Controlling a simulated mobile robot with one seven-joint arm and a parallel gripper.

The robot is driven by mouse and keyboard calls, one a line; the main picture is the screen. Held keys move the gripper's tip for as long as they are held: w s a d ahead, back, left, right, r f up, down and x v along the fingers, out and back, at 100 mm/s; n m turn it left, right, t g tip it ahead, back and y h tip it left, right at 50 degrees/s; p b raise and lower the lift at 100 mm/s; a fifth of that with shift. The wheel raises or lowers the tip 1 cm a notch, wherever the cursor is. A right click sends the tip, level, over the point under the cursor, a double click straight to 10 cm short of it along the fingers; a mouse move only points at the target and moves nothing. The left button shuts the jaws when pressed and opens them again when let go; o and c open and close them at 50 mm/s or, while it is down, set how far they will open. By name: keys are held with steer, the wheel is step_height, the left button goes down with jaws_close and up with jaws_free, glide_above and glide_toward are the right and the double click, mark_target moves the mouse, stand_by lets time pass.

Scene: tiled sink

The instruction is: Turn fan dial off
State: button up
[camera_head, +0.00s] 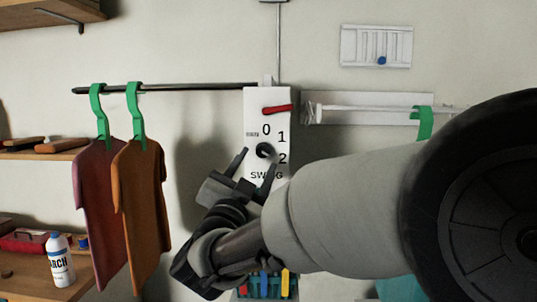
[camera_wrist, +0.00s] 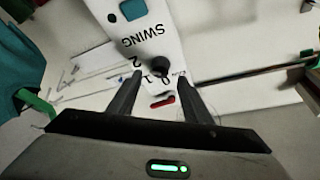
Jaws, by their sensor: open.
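The fan dial is a small black knob (camera_head: 264,150) on a white upright control panel (camera_head: 256,100) marked 0, 1, 2 and SWING. In the wrist view the dial (camera_wrist: 158,66) sits between the tips of my gripper, beyond them. Which number it points to is too small to tell. My gripper (camera_head: 256,163) is open and empty, its two dark fingers pointing at the panel. In the wrist view the fingers (camera_wrist: 159,82) straddle the dial in the picture; I see no clear contact.
A red lever (camera_head: 278,109) sticks out above the dial. A dark rail (camera_head: 170,88) on the left carries a maroon shirt (camera_head: 97,200) and an orange shirt (camera_head: 140,195) on green hangers. A white rack (camera_head: 380,108) is right of the panel. Wooden shelves and a white bottle (camera_head: 61,262) stand left.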

mark_target(262, 152)
steer(key=shift+x, duration=1.95)
steer(key=c, duration=1)
steer(key=shift+c, duration=0.2)
